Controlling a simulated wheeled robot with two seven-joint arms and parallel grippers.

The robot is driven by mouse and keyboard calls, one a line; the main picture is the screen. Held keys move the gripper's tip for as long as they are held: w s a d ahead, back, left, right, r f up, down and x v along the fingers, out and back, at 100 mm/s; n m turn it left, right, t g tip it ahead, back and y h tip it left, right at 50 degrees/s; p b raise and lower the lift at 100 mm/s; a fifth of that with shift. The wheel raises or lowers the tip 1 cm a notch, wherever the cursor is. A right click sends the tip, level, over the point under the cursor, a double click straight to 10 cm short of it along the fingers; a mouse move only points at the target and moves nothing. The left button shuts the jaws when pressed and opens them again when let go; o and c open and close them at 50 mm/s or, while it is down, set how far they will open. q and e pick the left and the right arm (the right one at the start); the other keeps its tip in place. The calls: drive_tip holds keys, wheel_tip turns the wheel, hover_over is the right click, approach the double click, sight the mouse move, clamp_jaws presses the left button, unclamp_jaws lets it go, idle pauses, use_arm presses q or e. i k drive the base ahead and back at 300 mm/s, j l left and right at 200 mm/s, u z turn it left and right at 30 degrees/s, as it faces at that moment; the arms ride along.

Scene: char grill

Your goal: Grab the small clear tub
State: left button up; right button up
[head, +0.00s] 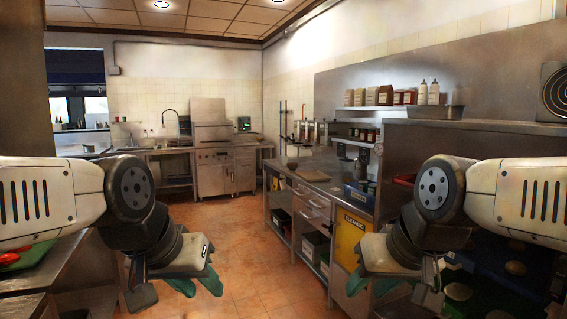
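I cannot make out a small clear tub anywhere in the head view. My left gripper (178,284) hangs at the lower left, above the floor beside the left counter. My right gripper (410,285) hangs at the lower right, in front of the right-hand counter and the dark surface with round patties. Both have teal finger parts pointing down, and I see nothing held in either. The gripper bodies partly hide the fingers, so their opening is unclear.
A steel counter (325,189) runs along the right, with a yellow cleaning sign (351,238) at its end. A metal pan (435,112), bottles and boxes stand on the upper shelf. A green board (38,252) with red food lies left. The tiled floor (235,225) between is clear.

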sight(282, 158)
drive_tip(key=i+u, duration=0.25)
drive_tip(key=i, duration=4.75)
drive_tip(key=i+j+z, duration=0.2)
drive_tip(key=i, duration=0.35)
drive_tip(key=i+j+z, duration=0.15)
drive_tip(key=i, duration=0.4)
drive_tip(key=i+j+z, duration=0.2)
drive_tip(key=i, duration=0.35)
drive_tip(key=i+j+z, duration=0.2)
drive_tip(key=i+j, duration=0.25)
drive_tip(key=l, duration=0.15)
drive_tip(key=k, duration=0.05)
